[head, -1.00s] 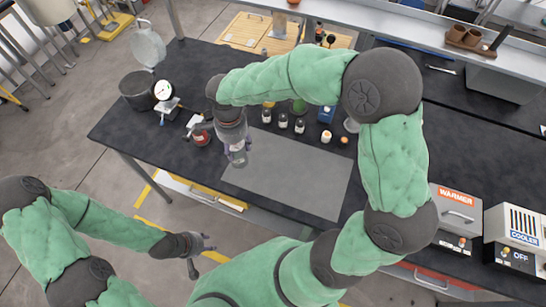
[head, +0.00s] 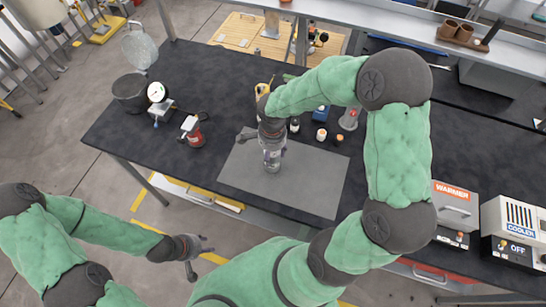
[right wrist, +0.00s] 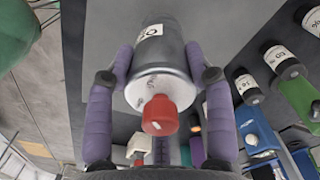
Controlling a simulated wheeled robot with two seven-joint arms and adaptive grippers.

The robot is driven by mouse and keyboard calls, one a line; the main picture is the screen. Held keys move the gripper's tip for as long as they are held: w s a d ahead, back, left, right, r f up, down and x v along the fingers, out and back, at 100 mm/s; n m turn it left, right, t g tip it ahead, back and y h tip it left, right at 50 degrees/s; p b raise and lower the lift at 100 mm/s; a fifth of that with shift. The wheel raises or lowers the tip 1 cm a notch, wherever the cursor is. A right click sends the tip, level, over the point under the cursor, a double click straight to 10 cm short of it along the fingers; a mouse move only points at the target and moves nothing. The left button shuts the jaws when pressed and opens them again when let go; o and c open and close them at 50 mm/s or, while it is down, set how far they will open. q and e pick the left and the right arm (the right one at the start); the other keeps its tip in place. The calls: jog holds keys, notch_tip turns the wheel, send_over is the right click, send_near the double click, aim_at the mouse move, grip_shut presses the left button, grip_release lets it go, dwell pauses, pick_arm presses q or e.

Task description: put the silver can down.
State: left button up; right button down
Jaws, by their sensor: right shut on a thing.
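The silver can (right wrist: 160,50), with a white label and a red cap (right wrist: 160,115), sits between the purple fingers of my right gripper (right wrist: 160,70) in the right wrist view. The fingers are shut on its sides. In the head view, my right gripper (head: 272,150) holds the can (head: 272,165) upright over the grey mat (head: 320,185). I cannot tell whether its base touches the mat. My left gripper (head: 200,257) is empty, with its fingers apart, off the table's front edge.
Small bottles (head: 321,134) and a blue item (head: 321,113) stand behind the mat. A red canister (head: 194,134), a dial gauge (head: 157,93) and a dark pot (head: 132,90) are at left. The warmer (head: 455,205) and cooler (head: 512,225) stand at right. The mat's right part is bare.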

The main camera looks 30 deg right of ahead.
notch_tip(320, 180, down, 3)
jog(key=shift+d+f, duration=0.15)
jog(key=shift+f, duration=0.05)
jog(key=shift+f+b, duration=0.15)
jog(key=shift+b, duration=0.2)
jog(key=shift+c, duration=2.3)
grip_release()
jog(key=shift+r+p, duration=0.35)
jog(key=shift+r, duration=0.15)
notch_tip(320, 180, up, 11)
jog(key=shift+r+p, duration=0.2)
jog(key=shift+p, duration=0.35)
